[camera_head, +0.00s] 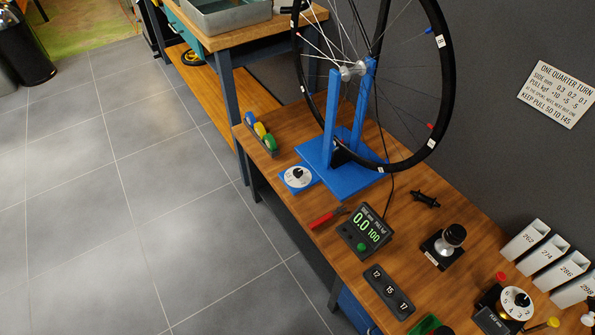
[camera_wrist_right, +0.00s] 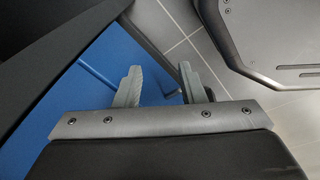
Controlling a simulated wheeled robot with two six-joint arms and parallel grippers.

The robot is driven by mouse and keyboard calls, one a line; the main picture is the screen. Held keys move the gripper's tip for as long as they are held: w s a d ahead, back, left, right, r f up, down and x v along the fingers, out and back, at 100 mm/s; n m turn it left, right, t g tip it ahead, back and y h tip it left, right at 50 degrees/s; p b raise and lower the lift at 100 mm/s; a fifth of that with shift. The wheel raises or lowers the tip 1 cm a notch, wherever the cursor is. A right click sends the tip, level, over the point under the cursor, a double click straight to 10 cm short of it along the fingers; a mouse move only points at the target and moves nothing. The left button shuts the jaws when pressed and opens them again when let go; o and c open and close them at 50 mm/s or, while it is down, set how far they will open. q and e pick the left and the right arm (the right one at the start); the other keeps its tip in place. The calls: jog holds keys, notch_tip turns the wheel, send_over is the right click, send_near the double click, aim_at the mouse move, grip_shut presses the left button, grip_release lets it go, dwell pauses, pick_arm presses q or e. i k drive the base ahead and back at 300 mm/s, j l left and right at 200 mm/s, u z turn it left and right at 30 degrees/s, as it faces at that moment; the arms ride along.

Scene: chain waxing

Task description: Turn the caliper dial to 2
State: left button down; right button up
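A white round dial with a dark knob (camera_head: 297,176) sits on a small blue plate at the left edge of the workbench, beside the truing stand. A second white dial with a black knob (camera_head: 516,302) is at the lower right of the bench. Neither is labelled as the caliper dial that I can read, and their settings are too small to read. My right gripper (camera_wrist_right: 160,84) is open in the right wrist view, its two grey fingers apart with nothing between them. It is away from both dials. My left gripper is not in view.
A blue truing stand (camera_head: 331,120) holds a spoked wheel (camera_head: 446,80). The tiled floor (camera_head: 150,220) at left is clear.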

aim_at(298, 172)
jog(key=k+z, duration=0.45)
jog(key=i+j+z, duration=0.45)
jog(key=j+z, duration=0.2)
jog(key=i+j+z, duration=0.15)
jog(key=j+z, duration=0.55)
jog(key=i+j, duration=0.05)
jog(key=j, duration=0.05)
